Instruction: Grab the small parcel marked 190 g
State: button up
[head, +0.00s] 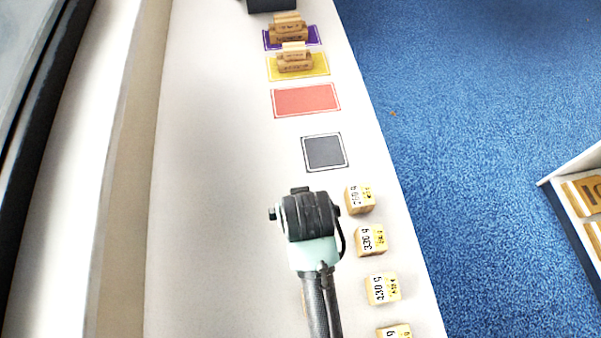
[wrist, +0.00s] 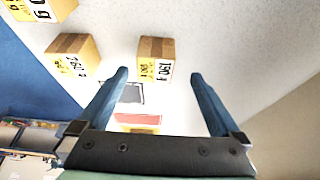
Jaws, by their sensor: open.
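The small parcel marked 190 g (wrist: 157,49) is a brown carton with a white and yellow label, seen upside down in the wrist view. It lies ahead of my gripper (wrist: 157,75), between the lines of the two blue fingers. The fingers are apart with nothing held between them. I cannot tell how far the parcel is from the fingertips. In the head view my gripper (head: 308,215) is over the white table, and its fingers are hidden below the wrist. The 190 g parcel is mostly or wholly hidden by my arm there.
Several similar parcels stand in a row to the right, one (head: 360,199) nearest my gripper; another parcel shows in the wrist view (wrist: 75,50). A dark grey square (head: 324,152) and a red mat (head: 306,100) are bare. Yellow (head: 318,68) and purple (head: 311,36) mats hold stacked cartons.

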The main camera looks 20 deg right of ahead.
jog(key=shift+d+x, duration=0.2)
jog(key=shift+x, duration=1.5)
jog(key=shift+d+x, duration=0.2)
jog(key=shift+x, duration=1.5)
jog(key=shift+w+r, duration=0.1)
jog(key=shift+w, duration=0.1)
jog(key=c, duration=1.6)
